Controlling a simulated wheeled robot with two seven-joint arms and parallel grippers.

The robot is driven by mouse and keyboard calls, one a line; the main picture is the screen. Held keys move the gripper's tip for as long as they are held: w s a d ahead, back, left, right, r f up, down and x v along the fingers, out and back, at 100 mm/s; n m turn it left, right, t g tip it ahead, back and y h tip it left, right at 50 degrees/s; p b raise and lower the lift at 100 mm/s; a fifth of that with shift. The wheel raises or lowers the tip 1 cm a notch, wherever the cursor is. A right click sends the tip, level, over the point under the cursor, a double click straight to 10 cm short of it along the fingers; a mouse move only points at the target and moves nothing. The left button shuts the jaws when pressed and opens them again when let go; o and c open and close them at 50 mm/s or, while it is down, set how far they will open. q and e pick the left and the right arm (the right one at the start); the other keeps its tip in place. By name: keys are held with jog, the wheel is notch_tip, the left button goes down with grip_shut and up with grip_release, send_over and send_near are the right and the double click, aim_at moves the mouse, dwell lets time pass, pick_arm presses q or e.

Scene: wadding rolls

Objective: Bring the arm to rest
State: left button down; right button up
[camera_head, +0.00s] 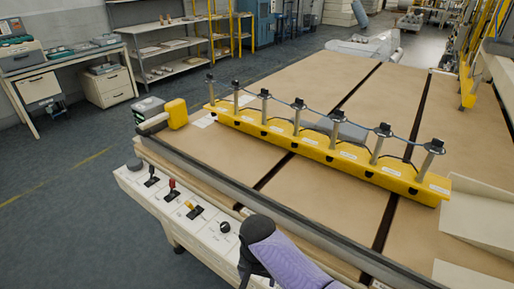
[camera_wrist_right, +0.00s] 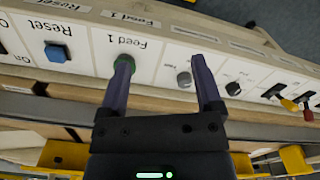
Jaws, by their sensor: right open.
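My right arm (camera_head: 285,262), purple with a black joint, reaches in from the bottom of the head view, over the edge of the white control panel (camera_head: 145,192). My right gripper (camera_wrist_right: 160,62) shows in the wrist view with its two purple fingers apart and nothing held between them. Its left finger is at the green button (camera_wrist_right: 124,66) under the label "Feed 1" and partly covers it; I cannot tell whether they touch. A grey knob (camera_wrist_right: 184,78) shows between the fingers, on the panel behind. My left gripper is not in view.
The long table (camera_head: 325,85) with brown panels carries a yellow bar (camera_head: 320,150) with several upright metal posts. The panel has red (camera_head: 173,187) and yellow-orange (camera_head: 193,208) levers and a blue button (camera_wrist_right: 57,53). Open floor (camera_head: 60,200) lies at left.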

jog(key=s+f+n+y, duration=0.2)
jog(key=s, duration=0.6)
jog(key=s+d+r+n+t+h, duration=0.1)
jog(key=s+d+r+t, duration=0.15)
jog(key=s+d, duration=0.4)
jog(key=s+d+r+n+t+h, duration=0.1)
jog(key=s+d+r+n, duration=0.1)
jog(key=s+d+r, duration=0.35)
jog(key=s+d+f+g+b, duration=0.1)
jog(key=d+f+b, duration=0.1)
jog(key=f, duration=0.9)
jog(key=s+d+f+g+b, duration=0.1)
jog(key=f, duration=1)
pick_arm(q)
notch_tip(320, 180, down, 6)
jog(key=b, duration=0.3)
jog(key=shift+s, duration=0.45)
pick_arm(e)
jog(key=s+d+f, duration=0.3)
jog(key=s+f, duration=1.1)
jog(key=shift+g, duration=0.45)
